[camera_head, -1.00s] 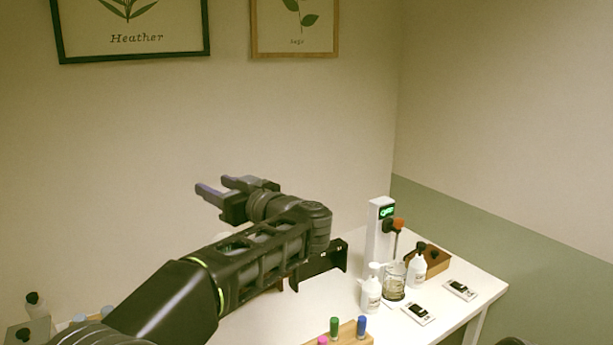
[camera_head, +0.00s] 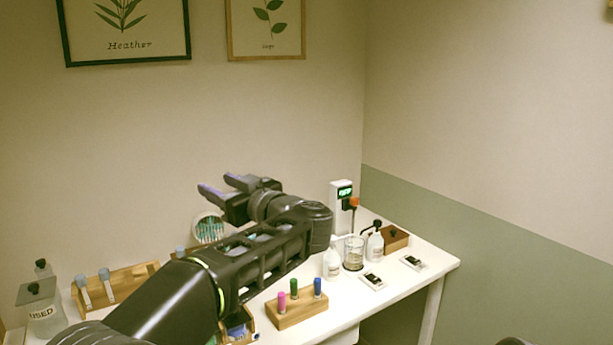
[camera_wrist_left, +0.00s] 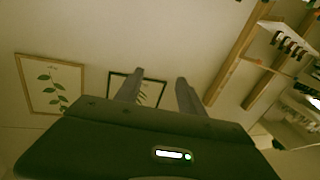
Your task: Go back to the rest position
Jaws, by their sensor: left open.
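My left gripper (camera_head: 221,188) is raised above the table in the head view, in front of the wall. Its two fingers are apart and nothing is between them. In the left wrist view the fingers (camera_wrist_left: 158,82) also stand apart and empty, with the wall and framed pictures beyond them. My left arm reaches in from the lower left and hides part of the table. My right gripper is not in view.
The floor right of the table looks clear.

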